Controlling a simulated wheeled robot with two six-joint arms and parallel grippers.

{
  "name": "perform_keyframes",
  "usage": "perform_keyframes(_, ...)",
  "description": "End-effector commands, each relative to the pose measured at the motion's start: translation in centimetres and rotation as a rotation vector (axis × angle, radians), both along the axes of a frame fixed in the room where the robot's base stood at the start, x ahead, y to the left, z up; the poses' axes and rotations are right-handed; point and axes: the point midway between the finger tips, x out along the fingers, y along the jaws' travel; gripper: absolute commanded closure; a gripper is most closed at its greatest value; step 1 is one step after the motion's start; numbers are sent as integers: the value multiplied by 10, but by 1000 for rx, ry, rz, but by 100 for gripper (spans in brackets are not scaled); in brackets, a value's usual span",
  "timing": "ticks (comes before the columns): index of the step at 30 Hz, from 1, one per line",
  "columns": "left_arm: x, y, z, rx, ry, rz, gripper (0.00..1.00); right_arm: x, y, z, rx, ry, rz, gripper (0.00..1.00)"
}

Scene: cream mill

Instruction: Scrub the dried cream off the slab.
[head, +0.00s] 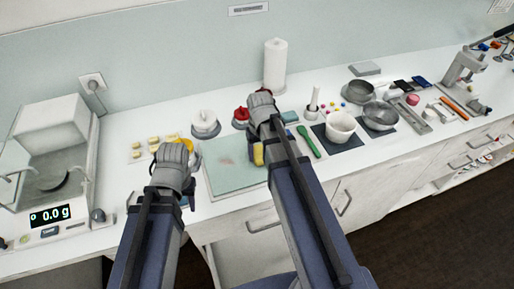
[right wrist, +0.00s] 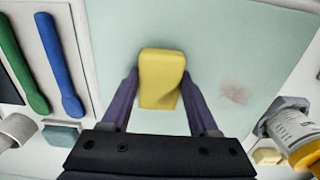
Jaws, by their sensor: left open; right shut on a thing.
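The pale green slab (head: 226,181) lies flat on the white counter; it fills much of the right wrist view (right wrist: 110,30). A faint pinkish-brown dried cream patch (head: 227,161) is on it, clear of the sponge; it shows right of the sponge in the right wrist view (right wrist: 234,93). My right gripper (right wrist: 160,80) is shut on a yellow sponge (right wrist: 161,64), also seen in the head view (head: 258,156) over the slab's right part. I cannot tell whether the sponge touches the slab. My left gripper (head: 178,160) is open at the slab's left side, its fingertips partly hidden.
A green spatula (head: 308,142) lies right of the slab, and a blue one (right wrist: 60,65) beside it. A white mortar (head: 340,127) and metal bowl (head: 380,116) stand further right. A paper towel roll (head: 275,65) stands behind. A balance (head: 55,155) is at left.

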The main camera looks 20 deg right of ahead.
Motion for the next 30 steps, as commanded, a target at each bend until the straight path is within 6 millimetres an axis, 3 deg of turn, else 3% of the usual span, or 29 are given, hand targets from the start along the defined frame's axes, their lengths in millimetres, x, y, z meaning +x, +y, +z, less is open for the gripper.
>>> perform_keyframes(11,0,0,4,0,0,0,55,1,1,4,2,-2,1,91)
perform_keyframes(30,0,0,62,0,0,0,55,2,1,62,3,-4,1,91)
